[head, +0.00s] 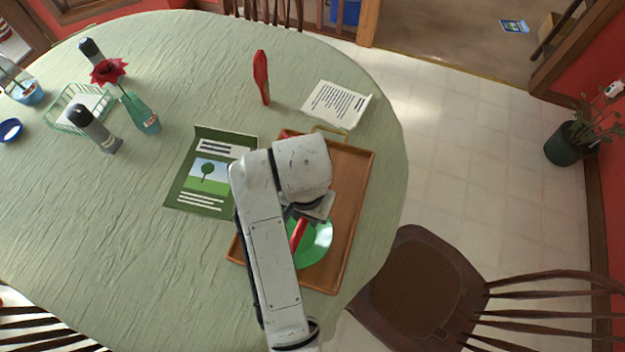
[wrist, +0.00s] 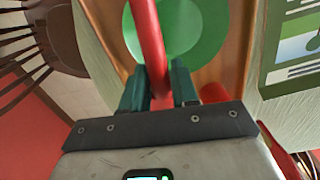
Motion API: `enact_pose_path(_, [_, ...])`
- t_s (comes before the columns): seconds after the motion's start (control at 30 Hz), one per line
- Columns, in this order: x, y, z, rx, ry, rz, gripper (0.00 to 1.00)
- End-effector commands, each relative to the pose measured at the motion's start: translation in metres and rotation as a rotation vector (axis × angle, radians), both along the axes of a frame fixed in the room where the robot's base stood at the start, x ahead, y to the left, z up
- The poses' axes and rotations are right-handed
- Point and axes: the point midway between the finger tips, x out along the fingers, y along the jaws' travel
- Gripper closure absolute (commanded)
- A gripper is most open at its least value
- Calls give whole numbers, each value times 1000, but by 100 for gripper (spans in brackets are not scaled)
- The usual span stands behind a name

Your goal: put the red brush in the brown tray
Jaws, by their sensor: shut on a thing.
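The brown tray (head: 347,205) lies on the table's right side, partly hidden by my arm. My gripper (head: 310,212) is over the tray and shut on a long red handle, which I take as the red brush (head: 299,235). In the wrist view the red brush (wrist: 148,40) runs between the two dark fingers (wrist: 159,88) and over a green round plate (wrist: 185,25) in the tray. Its far end is out of that view. Whether it touches the plate I cannot tell.
A red paddle-shaped thing (head: 261,78) is behind the tray, near a printed sheet (head: 338,103). A green leaflet (head: 205,175) lies left of the tray. A vase with a red flower (head: 140,115) and grey-black bottles (head: 93,130) are farther left. A chair (head: 425,285) stands front right.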

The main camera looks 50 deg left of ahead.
Motion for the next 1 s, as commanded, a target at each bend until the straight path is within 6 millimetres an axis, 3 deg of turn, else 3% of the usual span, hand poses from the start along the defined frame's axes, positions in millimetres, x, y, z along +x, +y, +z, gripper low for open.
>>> enact_pose_path(0.1, [-18, 13, 10, 4, 3, 24, 100])
enact_pose_path(0.23, [-17, 18, 7, 3, 5, 28, 100])
enact_pose_path(0.7, [67, 23, -35, 3, 4, 27, 100])
enact_pose_path(1.0, [105, 26, -73, 2, 6, 29, 100])
